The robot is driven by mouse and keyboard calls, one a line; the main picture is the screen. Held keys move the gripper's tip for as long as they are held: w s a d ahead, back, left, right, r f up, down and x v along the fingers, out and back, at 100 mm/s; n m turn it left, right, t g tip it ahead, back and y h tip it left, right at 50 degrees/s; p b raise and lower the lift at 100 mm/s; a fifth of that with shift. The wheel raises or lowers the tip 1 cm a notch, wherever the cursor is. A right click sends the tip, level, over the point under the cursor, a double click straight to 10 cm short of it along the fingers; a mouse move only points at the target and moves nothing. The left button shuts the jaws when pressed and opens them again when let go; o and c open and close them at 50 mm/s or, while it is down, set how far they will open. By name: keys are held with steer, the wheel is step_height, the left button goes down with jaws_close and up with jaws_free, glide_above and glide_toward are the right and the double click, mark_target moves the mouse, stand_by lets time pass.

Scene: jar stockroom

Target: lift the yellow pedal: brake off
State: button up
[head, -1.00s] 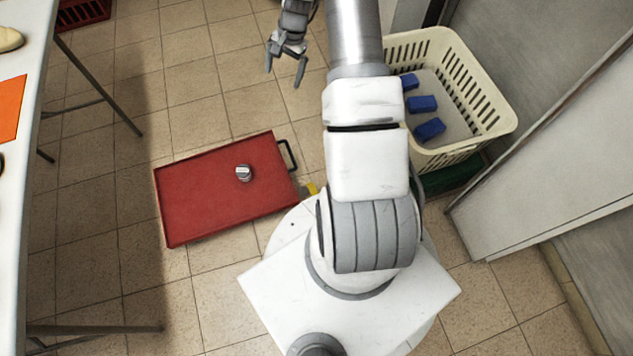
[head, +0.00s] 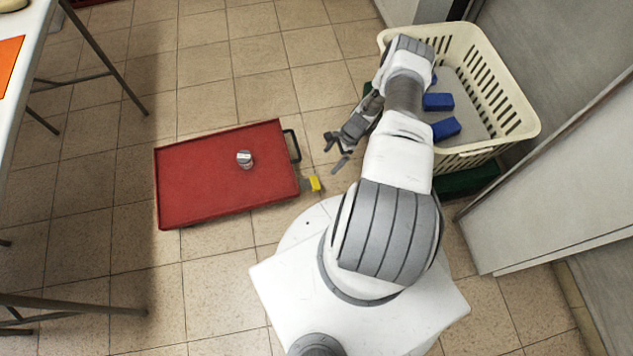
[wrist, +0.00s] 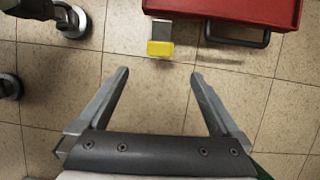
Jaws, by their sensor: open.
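The yellow pedal (head: 314,183) sticks out from the right side of a red cart (head: 225,175), near the floor, on a grey plate. In the wrist view the yellow pedal (wrist: 160,48) lies ahead of the open fingers, a little left of the middle between them, with a gap. My gripper (head: 338,152) is open and empty, to the upper right of the pedal in the head view. It also shows in the wrist view (wrist: 160,78). The cart's dark handle (head: 292,146) is beside the pedal.
A small grey-and-white jar (head: 244,159) stands on the cart. A cream basket (head: 520,110) with blue blocks (head: 438,102) is at the upper right, over a green base (head: 470,182). A table (head: 32,45) is at left. Tiled floor is clear around the cart.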

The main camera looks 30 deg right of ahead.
mark_target(313, 183)
steer(key=b+x, duration=0.6)
steer(key=x, duration=1.1)
steer(key=shift+r, duration=0.1)
jaws_close()
